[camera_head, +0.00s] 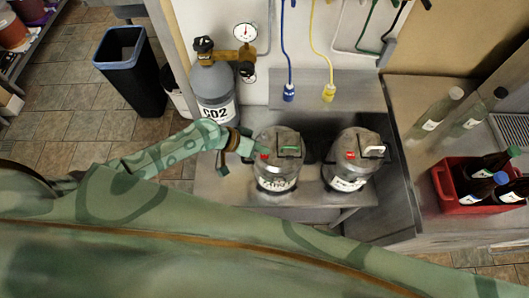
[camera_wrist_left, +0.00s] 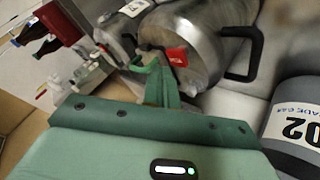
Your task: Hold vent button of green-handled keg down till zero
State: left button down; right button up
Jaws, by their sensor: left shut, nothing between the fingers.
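The green-handled keg (camera_head: 277,172) is a metal keg on the steel bench, with a green handle (camera_head: 290,151) on its lid. Its red vent button (camera_head: 264,154) is on the lid's left side and also shows in the left wrist view (camera_wrist_left: 177,56). My left gripper (camera_head: 250,149) is shut and empty, reaching in from the left at the keg's lid. Its fingertips are close beside the red button; I cannot tell if they touch it. A pressure reading on this keg cannot be made out. My right gripper is not in view.
A second keg (camera_head: 347,178) with a white handle (camera_head: 373,151) stands to the right. A grey CO2 cylinder (camera_head: 214,84) stands behind my left arm. Blue (camera_head: 289,92) and yellow (camera_head: 328,92) hose couplings hang behind the kegs. A red crate (camera_head: 450,195) of bottles is at the right.

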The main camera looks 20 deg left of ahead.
aim_at(261, 155)
pick_arm(q)
jog(key=shift+f+b, duration=0.3)
jog(key=shift+f, duration=0.1)
jog(key=shift+f+b, duration=0.55)
jog(key=shift+f, duration=0.05)
dwell(0.6)
jog(key=shift+s, duration=0.1)
dwell(0.8)
jog(key=shift+r+p, duration=0.95)
jog(key=shift+r, duration=0.05)
notch_tip(261, 155, up, 5)
jog(key=p, duration=0.4)
jog(key=shift+r+p, duration=0.1)
jog(key=shift+p, duration=0.3)
